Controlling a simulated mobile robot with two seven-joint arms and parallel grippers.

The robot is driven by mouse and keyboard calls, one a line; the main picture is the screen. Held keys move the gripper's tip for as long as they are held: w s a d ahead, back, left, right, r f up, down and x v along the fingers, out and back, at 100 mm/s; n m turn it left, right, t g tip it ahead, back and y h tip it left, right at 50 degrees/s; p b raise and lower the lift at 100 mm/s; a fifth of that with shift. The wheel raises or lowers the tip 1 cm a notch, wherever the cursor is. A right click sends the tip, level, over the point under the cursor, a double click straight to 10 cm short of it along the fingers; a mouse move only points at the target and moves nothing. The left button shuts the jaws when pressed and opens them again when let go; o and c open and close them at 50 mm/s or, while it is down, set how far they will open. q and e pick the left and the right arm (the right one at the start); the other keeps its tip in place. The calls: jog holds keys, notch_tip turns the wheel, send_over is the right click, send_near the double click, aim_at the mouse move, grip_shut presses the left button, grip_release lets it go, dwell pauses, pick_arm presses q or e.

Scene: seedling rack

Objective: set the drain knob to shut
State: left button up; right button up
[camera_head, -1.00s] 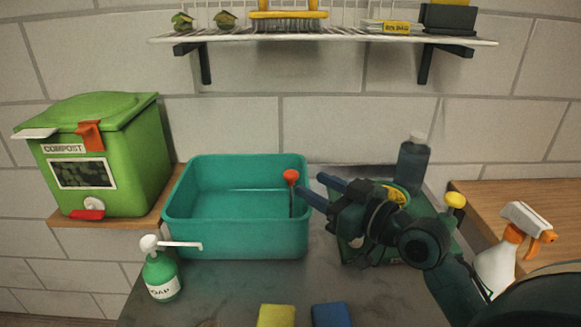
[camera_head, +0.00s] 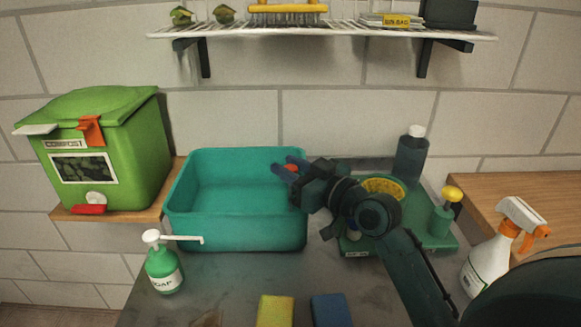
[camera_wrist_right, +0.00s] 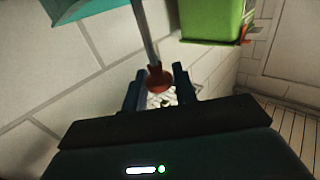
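The drain knob (camera_head: 291,168) is a small red knob at the right side of the teal basin (camera_head: 236,240), mostly covered by my right gripper in the head view. In the right wrist view the red knob (camera_wrist_right: 159,79) sits on a thin grey stem (camera_wrist_right: 144,35). My right gripper (camera_head: 284,166) has its fingers apart, one on each side of the knob. In the right wrist view the gripper (camera_wrist_right: 160,72) shows a small gap left of the knob; contact on the right is hard to tell. My left gripper is not in view.
A soap bottle (camera_head: 163,268) with a long spout stands left front of the basin. A green compost bin (camera_head: 119,140) is at left. Right are a green tray (camera_head: 418,238), dark bottle (camera_head: 411,157) and spray bottle (camera_head: 487,265). A wire shelf (camera_head: 350,32) hangs above.

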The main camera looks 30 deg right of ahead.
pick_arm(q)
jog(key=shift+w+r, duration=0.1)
pick_arm(e)
grip_shut()
notch_tip(320, 180, down, 3)
jog(key=b, duration=0.2)
jog(key=shift+f+b, duration=0.2)
jog(key=shift+b, duration=0.1)
jog(key=shift+f, duration=0.4)
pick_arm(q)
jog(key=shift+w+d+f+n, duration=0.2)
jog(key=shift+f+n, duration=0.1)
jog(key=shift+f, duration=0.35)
pick_arm(e)
jog(key=shift+o, duration=0.5)
grip_release()
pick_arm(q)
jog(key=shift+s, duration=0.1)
pick_arm(e)
jog(key=shift+o, duration=1.4)
jog(key=shift+r, duration=0.1)
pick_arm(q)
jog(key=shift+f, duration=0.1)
